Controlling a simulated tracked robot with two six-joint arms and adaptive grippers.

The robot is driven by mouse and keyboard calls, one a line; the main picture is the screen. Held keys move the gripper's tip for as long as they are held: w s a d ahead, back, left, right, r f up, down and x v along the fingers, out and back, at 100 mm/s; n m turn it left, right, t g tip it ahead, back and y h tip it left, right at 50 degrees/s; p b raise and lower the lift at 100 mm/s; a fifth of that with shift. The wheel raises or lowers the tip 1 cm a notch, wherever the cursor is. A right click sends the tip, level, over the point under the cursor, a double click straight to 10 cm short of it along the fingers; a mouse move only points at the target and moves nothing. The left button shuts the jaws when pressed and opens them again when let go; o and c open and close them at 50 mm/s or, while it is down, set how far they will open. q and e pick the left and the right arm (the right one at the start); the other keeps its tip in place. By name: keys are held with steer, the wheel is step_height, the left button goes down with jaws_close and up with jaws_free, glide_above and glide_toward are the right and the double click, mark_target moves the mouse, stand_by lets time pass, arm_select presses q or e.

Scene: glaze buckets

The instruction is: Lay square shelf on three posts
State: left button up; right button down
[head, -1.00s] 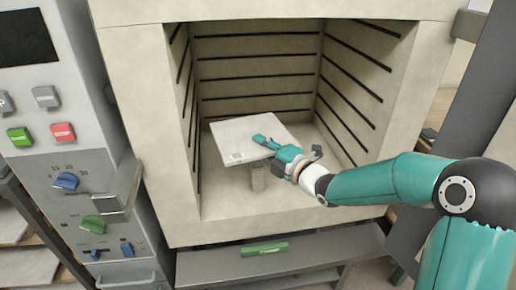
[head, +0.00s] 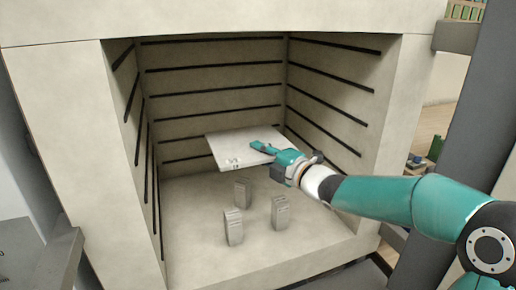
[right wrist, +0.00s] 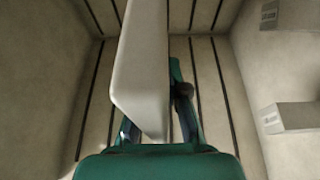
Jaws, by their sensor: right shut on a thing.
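The square shelf (head: 235,147) is a pale flat slab inside the kiln, held roughly level at its near right edge. My right gripper (head: 264,149) is shut on it, with one finger on top. In the right wrist view the shelf (right wrist: 140,60) shows edge-on between the fingers (right wrist: 153,115). Three short grey posts stand upright on the kiln floor: a rear post (head: 243,192), a front left post (head: 233,227) and a right post (head: 280,212). The shelf is above and behind them, apart from their tops. Two posts show at the right wrist view's right edge (right wrist: 290,117). My left gripper is out of view.
The kiln chamber has grooved side walls (head: 340,85) and a grooved back wall (head: 215,75) close behind the shelf. The kiln floor (head: 185,240) is clear around the posts. The opening's right jamb (head: 392,130) is near my right arm.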

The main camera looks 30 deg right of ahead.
step_height(320, 180, down, 14)
steer(key=b, duration=0.2)
stand_by(0.4)
steer(key=shift+f, duration=0.1)
steer(key=shift+f+b, duration=0.2)
steer(key=shift+b, duration=0.2)
steer(key=shift+f, duration=0.1)
steer(key=c, duration=1.4)
jaws_free()
steer(key=shift+a+f, duration=0.1)
steer(key=shift+f, duration=0.05)
steer(key=shift+c, duration=0.2)
steer(key=shift+o, duration=1.2)
